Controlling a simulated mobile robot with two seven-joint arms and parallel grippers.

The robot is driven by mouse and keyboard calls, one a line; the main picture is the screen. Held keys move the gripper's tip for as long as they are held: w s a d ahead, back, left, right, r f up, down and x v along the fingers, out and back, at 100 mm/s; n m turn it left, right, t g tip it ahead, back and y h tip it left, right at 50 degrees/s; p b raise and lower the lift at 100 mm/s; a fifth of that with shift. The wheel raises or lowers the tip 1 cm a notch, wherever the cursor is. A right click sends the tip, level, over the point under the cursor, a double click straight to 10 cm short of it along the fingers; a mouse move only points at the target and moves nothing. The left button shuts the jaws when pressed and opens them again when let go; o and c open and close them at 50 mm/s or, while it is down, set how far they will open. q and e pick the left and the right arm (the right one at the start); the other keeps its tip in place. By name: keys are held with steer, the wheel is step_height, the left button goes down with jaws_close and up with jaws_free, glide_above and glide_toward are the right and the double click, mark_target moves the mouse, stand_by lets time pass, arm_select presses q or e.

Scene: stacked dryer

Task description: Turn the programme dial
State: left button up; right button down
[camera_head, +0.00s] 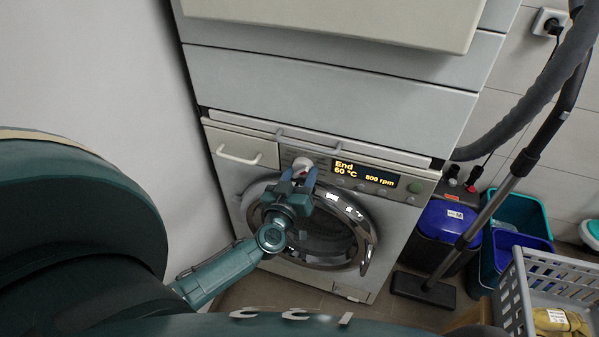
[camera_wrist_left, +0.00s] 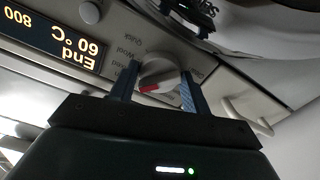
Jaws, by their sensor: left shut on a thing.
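The programme dial (camera_head: 301,165) is a round white knob on the washing machine's (camera_head: 400,215) control panel, left of the lit display. The display (camera_head: 364,178) reads End, 60 °C, 800 rpm. My left gripper (camera_head: 298,175) is at the dial, its two blue fingers on either side of it. In the left wrist view, the dial (camera_wrist_left: 160,76) shows a red mark and sits between the fingertips (camera_wrist_left: 157,88), with programme words printed around it. The gripper is shut on the dial. My right gripper is not in view.
The round glass door (camera_head: 320,240) is below the panel, behind my left wrist. A detergent drawer (camera_head: 240,150) is left of the dial. A vacuum tube (camera_head: 500,190), blue-lidded bin (camera_head: 447,220) and grey laundry basket (camera_head: 560,275) stand at the right. A pale wall is close on the left.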

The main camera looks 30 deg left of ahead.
arm_select(q)
steer(key=n, duration=0.4)
steer(key=shift+n, duration=2.2)
steer(key=o, duration=1)
steer(key=shift+c, duration=0.2)
steer(key=shift+d, duration=0.1)
steer(key=v, duration=1.3)
steer(key=shift+r, duration=0.1)
